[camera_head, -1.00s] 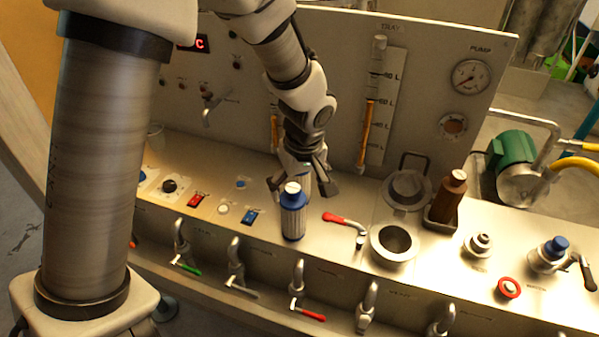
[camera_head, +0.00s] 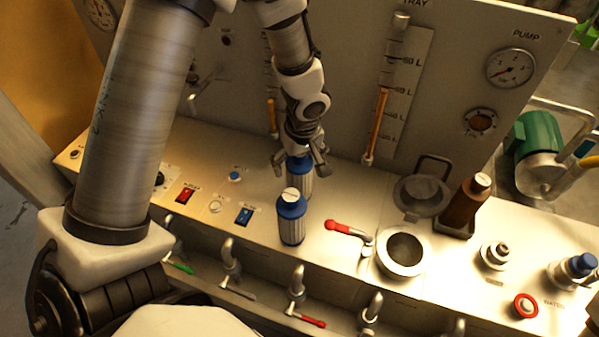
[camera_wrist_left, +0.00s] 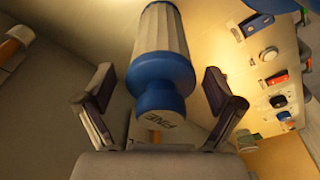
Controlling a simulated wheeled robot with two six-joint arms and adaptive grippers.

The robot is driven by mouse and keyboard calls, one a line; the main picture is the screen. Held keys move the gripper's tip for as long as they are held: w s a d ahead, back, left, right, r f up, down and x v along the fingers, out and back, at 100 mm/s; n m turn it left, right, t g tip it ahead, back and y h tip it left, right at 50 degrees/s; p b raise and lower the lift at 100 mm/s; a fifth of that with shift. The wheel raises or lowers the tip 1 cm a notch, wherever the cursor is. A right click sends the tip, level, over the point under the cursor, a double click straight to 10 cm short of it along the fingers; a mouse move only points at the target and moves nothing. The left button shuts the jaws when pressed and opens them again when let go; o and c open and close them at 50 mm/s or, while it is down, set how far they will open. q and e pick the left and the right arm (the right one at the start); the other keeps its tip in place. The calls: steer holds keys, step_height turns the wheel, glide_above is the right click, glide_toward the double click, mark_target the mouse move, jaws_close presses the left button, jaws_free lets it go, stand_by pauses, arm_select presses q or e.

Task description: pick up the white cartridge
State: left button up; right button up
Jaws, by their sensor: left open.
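A white ribbed cartridge with a blue collar (camera_head: 304,184) stands on the steel deck, behind a similar blue-capped cartridge (camera_head: 291,220). My left gripper (camera_head: 300,163) comes down from above onto the rear cartridge, with its fingers spread on either side of its blue top. In the left wrist view, the white cartridge (camera_wrist_left: 160,38) lies between the open fingers of my left gripper (camera_wrist_left: 158,88), with gaps on both sides. Its near end is blue with a pale face that reads "FINE". My right gripper is not in view.
A red-handled valve (camera_head: 345,230) and an open round port (camera_head: 403,252) are right of the cartridges. A brown bottle (camera_head: 468,203) stands farther right. Red (camera_head: 186,192) and blue (camera_head: 243,215) switches are to the left. The upright panel (camera_head: 350,60) rises behind.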

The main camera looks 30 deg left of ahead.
arm_select(q)
steer(key=shift+w+a+f, duration=0.15)
steer(key=shift+w+f, duration=0.05)
steer(key=shift+f, duration=0.15)
steer(key=shift+s+r, duration=0.15)
steer(key=shift+s, duration=0.05)
steer(key=shift+c, duration=1)
steer(key=shift+s+d+r, duration=0.1)
steer(key=shift+s+d, duration=0.05)
steer(key=shift+d, duration=0.05)
steer(key=c, duration=1.2)
steer(key=shift+r, duration=0.1)
steer(key=shift+c, duration=0.2)
